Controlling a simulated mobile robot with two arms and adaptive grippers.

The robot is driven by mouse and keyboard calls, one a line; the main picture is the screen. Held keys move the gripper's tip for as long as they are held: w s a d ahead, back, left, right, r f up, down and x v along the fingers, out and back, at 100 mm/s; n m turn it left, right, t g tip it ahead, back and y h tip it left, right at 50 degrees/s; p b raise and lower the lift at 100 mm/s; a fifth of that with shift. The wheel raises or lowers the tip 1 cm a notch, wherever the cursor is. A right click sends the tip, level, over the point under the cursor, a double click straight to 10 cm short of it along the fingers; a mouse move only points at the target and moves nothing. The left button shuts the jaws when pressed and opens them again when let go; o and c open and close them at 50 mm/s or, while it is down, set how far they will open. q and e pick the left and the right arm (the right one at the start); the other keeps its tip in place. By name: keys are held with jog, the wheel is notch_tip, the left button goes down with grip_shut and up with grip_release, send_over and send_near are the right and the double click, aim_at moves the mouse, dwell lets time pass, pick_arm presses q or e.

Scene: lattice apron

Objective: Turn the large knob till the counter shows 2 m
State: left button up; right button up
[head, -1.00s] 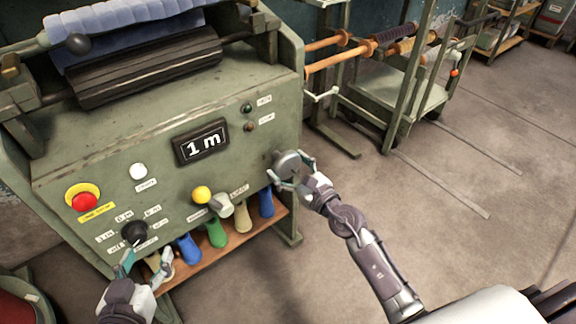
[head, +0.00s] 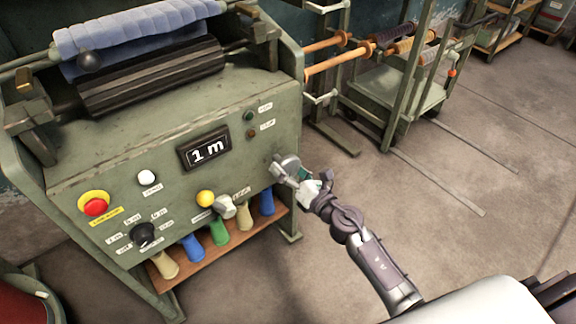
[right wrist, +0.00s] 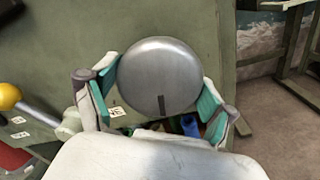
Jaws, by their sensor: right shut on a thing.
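The large knob (head: 287,163) is a round grey metal disc at the right end of the green machine's front panel. In the right wrist view the knob (right wrist: 159,76) fills the middle, with a dark index mark low on its face. My right gripper (head: 296,172) is shut on it, with a teal-padded finger on each side, as the right wrist view (right wrist: 160,95) shows. The counter (head: 204,151) is a black display that reads "1 m". My left gripper is not in the head view now.
The panel also has a red stop button (head: 95,207), a white button (head: 147,177), a black selector knob (head: 143,234) and a yellow-balled lever (head: 206,198). Several coloured rolls stand on a wooden shelf (head: 235,238) below. A trolley (head: 400,95) stands behind; the floor at right is clear.

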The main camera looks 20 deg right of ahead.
jog(key=m+p, duration=0.2)
jog(key=m, duration=0.4)
jog(key=shift+m, duration=0.3)
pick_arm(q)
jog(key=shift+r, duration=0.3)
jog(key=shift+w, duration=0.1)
pick_arm(e)
jog(key=o, duration=0.8)
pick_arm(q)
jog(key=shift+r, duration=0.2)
pick_arm(e)
jog(key=shift+o, duration=0.8)
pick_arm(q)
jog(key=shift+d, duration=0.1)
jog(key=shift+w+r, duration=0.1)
pick_arm(e)
jog(key=shift+s, duration=0.1)
